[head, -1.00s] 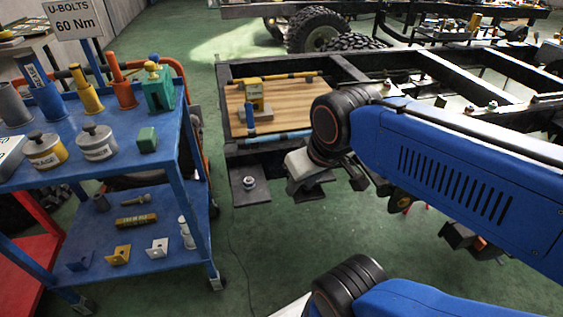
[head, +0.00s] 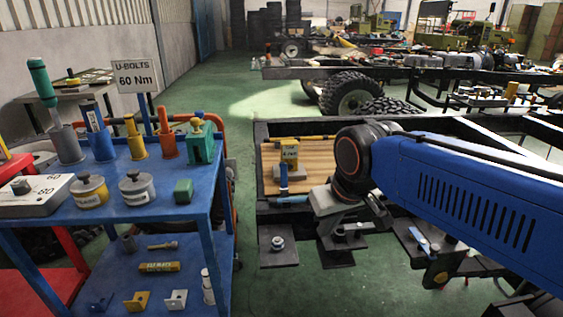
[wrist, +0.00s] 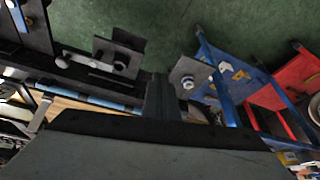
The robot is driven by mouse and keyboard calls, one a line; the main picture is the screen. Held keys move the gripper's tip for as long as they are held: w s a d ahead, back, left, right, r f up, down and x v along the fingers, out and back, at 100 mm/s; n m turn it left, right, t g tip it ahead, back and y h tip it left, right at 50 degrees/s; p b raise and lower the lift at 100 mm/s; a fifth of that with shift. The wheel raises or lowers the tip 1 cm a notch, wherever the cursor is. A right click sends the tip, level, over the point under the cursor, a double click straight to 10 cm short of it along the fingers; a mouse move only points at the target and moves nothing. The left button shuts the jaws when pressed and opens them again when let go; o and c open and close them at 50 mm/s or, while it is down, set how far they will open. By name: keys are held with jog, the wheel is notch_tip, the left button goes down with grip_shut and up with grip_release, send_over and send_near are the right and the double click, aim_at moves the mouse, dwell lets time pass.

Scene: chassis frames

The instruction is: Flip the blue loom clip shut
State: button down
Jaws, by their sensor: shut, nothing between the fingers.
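In the head view a small upright blue piece (head: 284,178), which looks like the blue loom clip, stands at the front edge of the wooden board on the chassis. A blue tube or loom (head: 290,200) lies just below it along the chassis rail, and also shows in the wrist view (wrist: 90,97). Whether the clip is open is too small to tell for sure. My gripper (wrist: 165,100) is shut and empty in the wrist view, dark against the floor. In the head view the grey end of my arm is just right of the clip, apart from it as far as I can tell.
A yellow tagged block (head: 289,152) stands on the wooden board behind the clip. Steel plates with bolts (head: 277,246) jut out in front of the rail. A blue tool trolley (head: 120,212) stands at the left. Green floor between trolley and chassis is clear.

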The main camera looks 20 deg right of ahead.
jog(key=w+r+m+g, duration=0.1)
jog(key=w+r+g, duration=0.1)
jog(key=w+r, duration=1)
notch_tip(320, 180, up, 2)
jog(key=m, duration=0.1)
send_over(283, 175)
jog(key=w+d, duration=0.1)
jog(key=w, duration=0.3)
jog(key=shift+s+r+g, duration=0.15)
jog(key=shift+s+g, duration=0.1)
jog(key=shift+g, duration=0.15)
notch_tip(283, 175, down, 10)
jog(key=w, duration=0.1)
jog(key=shift+w+d, duration=0.15)
jog(key=shift+w, duration=0.05)
jog(key=shift+s+r, duration=0.1)
jog(key=shift+r, duration=0.05)
